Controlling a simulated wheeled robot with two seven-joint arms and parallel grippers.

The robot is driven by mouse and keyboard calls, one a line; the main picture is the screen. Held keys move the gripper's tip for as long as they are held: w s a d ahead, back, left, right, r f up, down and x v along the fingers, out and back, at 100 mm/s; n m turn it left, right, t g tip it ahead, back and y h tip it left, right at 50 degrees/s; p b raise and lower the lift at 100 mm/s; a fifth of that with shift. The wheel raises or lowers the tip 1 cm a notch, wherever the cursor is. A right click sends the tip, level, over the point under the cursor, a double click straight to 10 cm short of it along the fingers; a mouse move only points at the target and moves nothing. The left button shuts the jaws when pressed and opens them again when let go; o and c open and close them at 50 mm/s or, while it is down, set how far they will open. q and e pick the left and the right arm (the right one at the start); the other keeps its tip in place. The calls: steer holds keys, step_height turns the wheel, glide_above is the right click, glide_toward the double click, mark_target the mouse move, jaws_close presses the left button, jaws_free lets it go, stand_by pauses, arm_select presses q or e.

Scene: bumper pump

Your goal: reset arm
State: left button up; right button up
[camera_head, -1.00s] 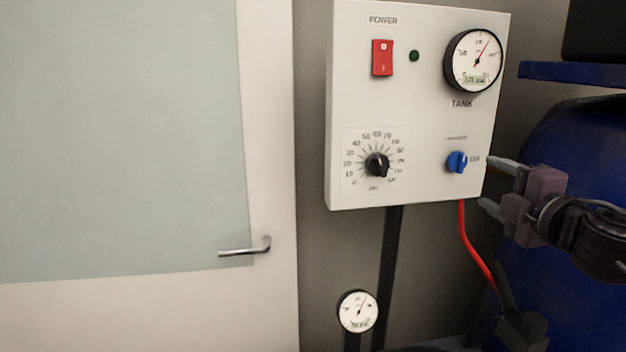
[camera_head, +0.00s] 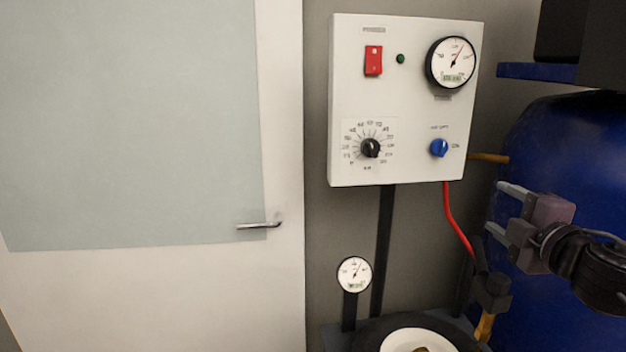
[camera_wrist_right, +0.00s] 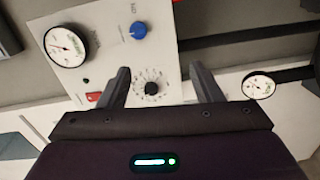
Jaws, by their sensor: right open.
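My right gripper (camera_head: 497,210) is at the right of the head view, in front of the blue tank. It is open and empty, apart from the control panel (camera_head: 400,170), its fingers pointing left. In the right wrist view the open fingers (camera_wrist_right: 160,90) stand either side of the black dial (camera_wrist_right: 151,88), with the panel beyond them. The white panel carries a red power switch (camera_head: 373,61), a green lamp (camera_head: 400,59), a round tank gauge (camera_head: 451,62), a black pressure dial (camera_head: 370,148) and a blue knob (camera_head: 439,148). My left gripper is out of view.
A blue tank (camera_head: 560,130) fills the right side. A red hose (camera_head: 456,222) hangs from the panel. A small gauge (camera_head: 354,275) stands below, near a white-rimmed round part (camera_head: 392,340). A door with a handle (camera_head: 258,225) is at the left.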

steer(key=s+a+f+m+g+h, duration=0.2)
steer(key=s+f+m, duration=0.15)
steer(key=f, duration=0.75)
steer(key=s+a+f+m+g+h, duration=0.1)
steer(key=s+a+f+m+g, duration=0.3)
steer(key=f, duration=0.8)
steer(key=s+a+f+m+g+y, duration=0.1)
steer(key=s+a+f+m+g, duration=0.25)
steer(key=s+f, duration=0.5)
steer(key=s+a+f+m+g, duration=0.3)
steer(key=s+f+m+g, duration=0.3)
steer(key=s, duration=0.4)
step_height(320, 180, down, 30)
steer(key=s+n, duration=0.1)
steer(key=s, duration=0.1)
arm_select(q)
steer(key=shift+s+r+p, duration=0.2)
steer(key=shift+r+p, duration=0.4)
arm_select(e)
steer(key=s+d+f+g, duration=0.1)
steer(key=s+d+f, duration=0.2)
steer(key=s+f, duration=1.4)
steer(key=s, duration=0.2)
steer(key=shift+s+d, duration=0.2)
steer(key=shift+s, duration=0.15)
